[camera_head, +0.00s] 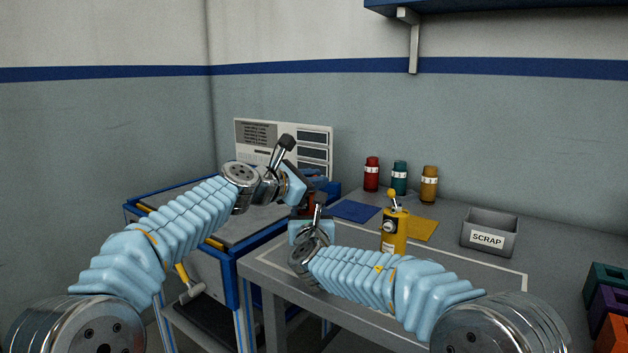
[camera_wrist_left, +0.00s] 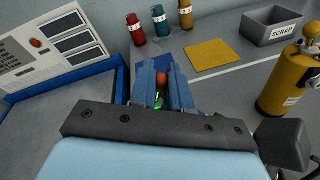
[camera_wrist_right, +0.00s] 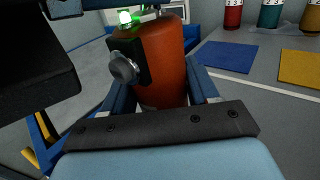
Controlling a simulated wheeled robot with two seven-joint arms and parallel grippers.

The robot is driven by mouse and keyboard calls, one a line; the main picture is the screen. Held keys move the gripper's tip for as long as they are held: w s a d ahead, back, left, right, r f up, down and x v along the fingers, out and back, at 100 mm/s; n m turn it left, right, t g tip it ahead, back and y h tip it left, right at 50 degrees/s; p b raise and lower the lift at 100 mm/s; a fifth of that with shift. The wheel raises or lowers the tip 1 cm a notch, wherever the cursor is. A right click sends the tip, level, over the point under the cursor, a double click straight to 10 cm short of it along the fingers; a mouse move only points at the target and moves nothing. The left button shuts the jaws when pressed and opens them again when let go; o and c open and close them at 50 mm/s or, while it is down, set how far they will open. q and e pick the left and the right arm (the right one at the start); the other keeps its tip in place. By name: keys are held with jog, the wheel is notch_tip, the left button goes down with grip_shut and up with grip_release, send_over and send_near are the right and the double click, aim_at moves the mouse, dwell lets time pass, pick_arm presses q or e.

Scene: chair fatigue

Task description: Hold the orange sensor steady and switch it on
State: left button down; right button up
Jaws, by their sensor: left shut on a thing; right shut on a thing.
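The orange sensor (camera_wrist_right: 166,60) is an upright orange-red cylinder with a black box and a silver knob on its side. In the head view only part of it (camera_head: 308,200) shows between my grippers. My right gripper (camera_wrist_right: 160,85) is shut on its body, one finger on each side. My left gripper (camera_head: 316,181) is above it. In the left wrist view its fingers (camera_wrist_left: 163,82) are shut around an orange tip at the sensor's top; the exact contact is partly hidden. A green light (camera_wrist_right: 125,17) glows at the top of the sensor.
A yellow sensor (camera_head: 394,230) with a ball-tipped lever stands right on the grey table (camera_head: 470,275). Red (camera_head: 371,174), teal (camera_head: 399,178) and yellow (camera_head: 429,185) canisters stand behind. Blue (camera_head: 355,211) and yellow (camera_head: 422,229) mats lie flat. A scrap bin (camera_head: 489,232) is at right.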

pick_arm(q)
jog(key=c, duration=1.1)
grip_release()
jog(key=shift+c, duration=0.2)
jog(key=v, duration=1.2)
pick_arm(e)
jog(key=o, duration=1.2)
pick_arm(q)
jog(key=shift+w, duration=0.1)
pick_arm(e)
jog(key=shift+s, duration=0.1)
